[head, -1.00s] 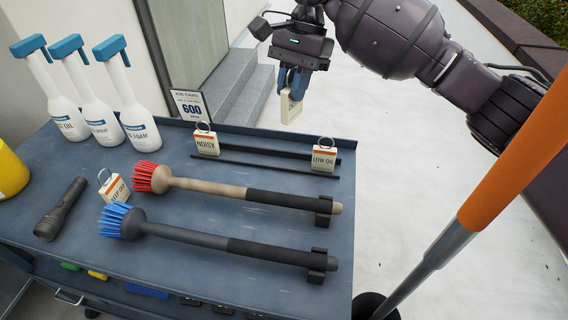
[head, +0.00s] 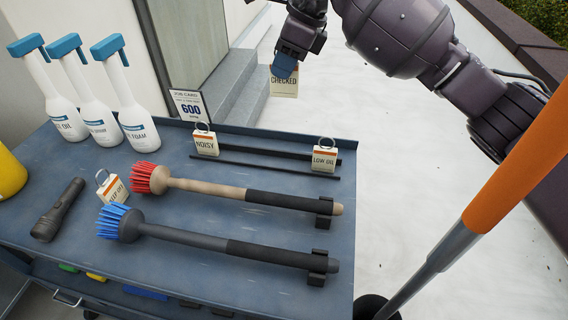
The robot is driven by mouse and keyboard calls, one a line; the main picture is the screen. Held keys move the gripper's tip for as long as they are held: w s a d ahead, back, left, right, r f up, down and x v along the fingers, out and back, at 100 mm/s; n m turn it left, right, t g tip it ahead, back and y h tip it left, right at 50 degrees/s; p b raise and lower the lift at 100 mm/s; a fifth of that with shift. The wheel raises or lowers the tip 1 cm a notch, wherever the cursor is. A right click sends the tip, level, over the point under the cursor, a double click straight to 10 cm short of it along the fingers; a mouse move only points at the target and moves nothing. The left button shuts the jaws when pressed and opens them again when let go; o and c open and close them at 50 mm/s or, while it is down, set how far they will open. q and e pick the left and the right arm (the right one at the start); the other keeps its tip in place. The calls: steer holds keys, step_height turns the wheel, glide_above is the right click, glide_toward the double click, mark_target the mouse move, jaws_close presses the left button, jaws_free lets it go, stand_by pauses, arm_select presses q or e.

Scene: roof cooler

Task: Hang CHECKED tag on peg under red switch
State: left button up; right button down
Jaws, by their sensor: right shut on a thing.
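My right gripper (head: 285,66) is at the top of the head view, above and beyond the cart's far edge. It is shut on the CHECKED tag (head: 284,86), a small cream tag that hangs below the fingers with its lettering facing me. The tag is clear of the cart and touches nothing else that I can see. Its ring is hidden by the fingers. The red switch and its peg are not in view. My left gripper is not in view.
The blue cart top (head: 75,228) holds a NOISY tag (head: 205,143), a LOW OIL tag (head: 324,158), another tag (head: 112,189), two brushes (head: 200,188), a flashlight (head: 58,210) and spray bottles (head: 134,118). An orange-handled pole (head: 515,150) stands at right. Pale floor lies beyond.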

steer(key=shift+m, duration=0.3)
